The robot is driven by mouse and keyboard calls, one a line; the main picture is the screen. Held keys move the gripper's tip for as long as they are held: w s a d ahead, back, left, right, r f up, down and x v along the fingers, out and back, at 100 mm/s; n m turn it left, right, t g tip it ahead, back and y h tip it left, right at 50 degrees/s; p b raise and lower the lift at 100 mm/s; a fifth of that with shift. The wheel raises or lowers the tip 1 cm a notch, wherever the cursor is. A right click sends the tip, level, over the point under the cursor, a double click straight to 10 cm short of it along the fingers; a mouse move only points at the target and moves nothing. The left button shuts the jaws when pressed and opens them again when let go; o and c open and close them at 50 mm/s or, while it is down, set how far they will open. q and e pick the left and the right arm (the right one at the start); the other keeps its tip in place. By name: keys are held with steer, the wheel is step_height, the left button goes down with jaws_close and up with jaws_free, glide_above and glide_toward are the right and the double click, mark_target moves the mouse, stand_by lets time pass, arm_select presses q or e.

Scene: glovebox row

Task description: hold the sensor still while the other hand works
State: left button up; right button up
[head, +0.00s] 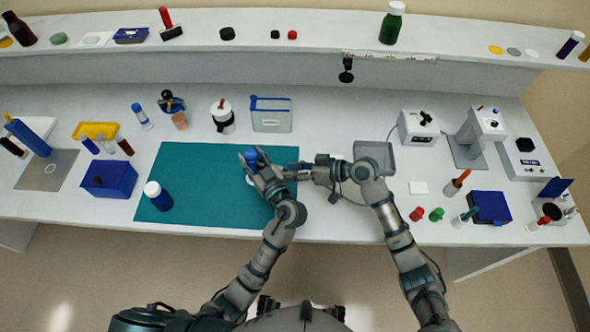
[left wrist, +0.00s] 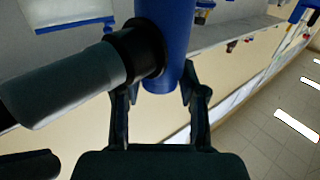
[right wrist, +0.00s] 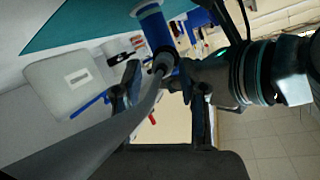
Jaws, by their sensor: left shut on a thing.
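The sensor appears to be the blue cylinder (left wrist: 166,35) in my left gripper (left wrist: 160,95), which is shut on it. In the head view my left gripper (head: 252,160) holds it above the teal mat (head: 200,190). A thick grey piece with a black collar (left wrist: 75,85) meets its side in the left wrist view. In the right wrist view the blue cylinder (right wrist: 155,28) has a pale end, and a grey tube-like piece (right wrist: 105,132) runs towards it between the fingers of my right gripper (right wrist: 163,95). Whether those fingers touch the tube is unclear. My right gripper (head: 300,172) is close beside the left in the head view.
A grey tray (head: 374,157) lies behind my right arm. Small red and green parts (head: 436,214) lie to the right.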

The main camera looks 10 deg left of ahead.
arm_select(q)
steer(key=shift+a, duration=0.15)
arm_select(e)
jaws_close()
steer(key=shift+s+d, duration=0.2)
steer(key=shift+d, duration=1.2)
stand_by(0.3)
steer(key=shift+s+d, duration=0.2)
steer(key=shift+d, duration=1)
steer(key=shift+s+d, duration=0.2)
steer(key=shift+d, duration=1)
step_height(320, 180, up, 7)
